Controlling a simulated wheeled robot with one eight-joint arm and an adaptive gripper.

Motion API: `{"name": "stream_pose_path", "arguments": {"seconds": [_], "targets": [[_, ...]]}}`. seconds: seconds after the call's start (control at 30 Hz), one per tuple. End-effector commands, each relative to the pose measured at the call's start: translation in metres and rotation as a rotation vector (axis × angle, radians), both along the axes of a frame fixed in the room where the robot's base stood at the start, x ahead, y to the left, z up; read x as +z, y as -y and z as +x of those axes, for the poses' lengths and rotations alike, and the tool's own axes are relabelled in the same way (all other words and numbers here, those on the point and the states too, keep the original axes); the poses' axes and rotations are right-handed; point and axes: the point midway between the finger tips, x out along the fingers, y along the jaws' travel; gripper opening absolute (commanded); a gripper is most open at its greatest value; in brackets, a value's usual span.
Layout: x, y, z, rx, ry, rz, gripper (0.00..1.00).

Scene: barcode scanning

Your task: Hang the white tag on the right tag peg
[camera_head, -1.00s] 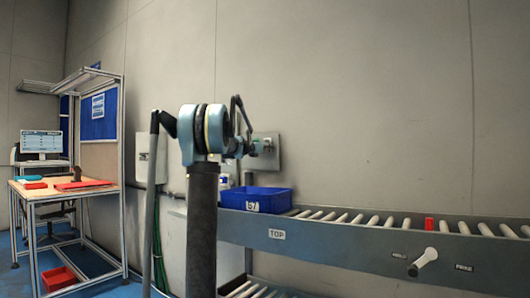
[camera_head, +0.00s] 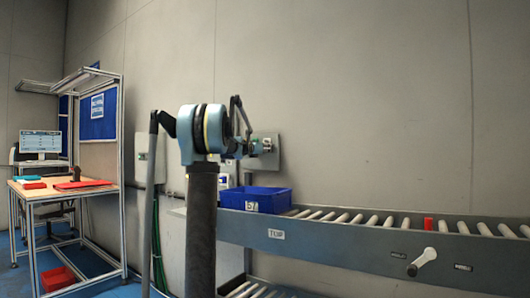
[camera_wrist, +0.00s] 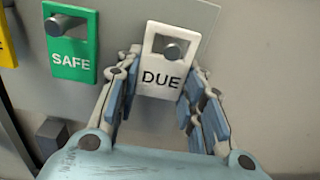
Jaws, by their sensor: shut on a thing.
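The white tag (camera_wrist: 161,80), marked DUE, is upright between the two fingers of my gripper (camera_wrist: 165,70) in the wrist view. My gripper is shut on its sides. A round metal peg (camera_wrist: 173,50) shows within the tag's rectangular window; I cannot tell whether the tag rests on it. To the left, a green tag (camera_wrist: 71,58), marked SAFE, hangs on another peg (camera_wrist: 55,26). Part of a yellow tag (camera_wrist: 6,45) shows at the far left edge. In the head view, the gripper (camera_head: 252,148) is at the wall panel, and the white tag is not clear.
The grey panel (camera_wrist: 120,25) backs the tags; its right edge is close to the white tag. In the head view, a blue bin (camera_head: 270,200) stands on the roller conveyor (camera_head: 330,243) below the arm. A workbench (camera_head: 95,187) stands at the left.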

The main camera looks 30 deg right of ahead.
Motion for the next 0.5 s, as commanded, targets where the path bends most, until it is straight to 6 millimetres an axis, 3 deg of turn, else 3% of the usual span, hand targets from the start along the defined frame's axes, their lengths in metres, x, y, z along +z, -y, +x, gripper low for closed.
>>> {"name": "stream_pose_path", "arguments": {"seconds": [0.3,0.33,0.4,0.5], "targets": [[-0.0003,0.0001,0.0,0.0,0.0,0.0,0.11],[-0.0003,0.0001,-0.0001,0.0,0.0,0.0,0.42],[-0.0003,0.0001,-0.0001,0.0,0.0,0.0,0.58],[-0.0003,0.0001,-0.0001,0.0,0.0,0.0,0.59]]}}
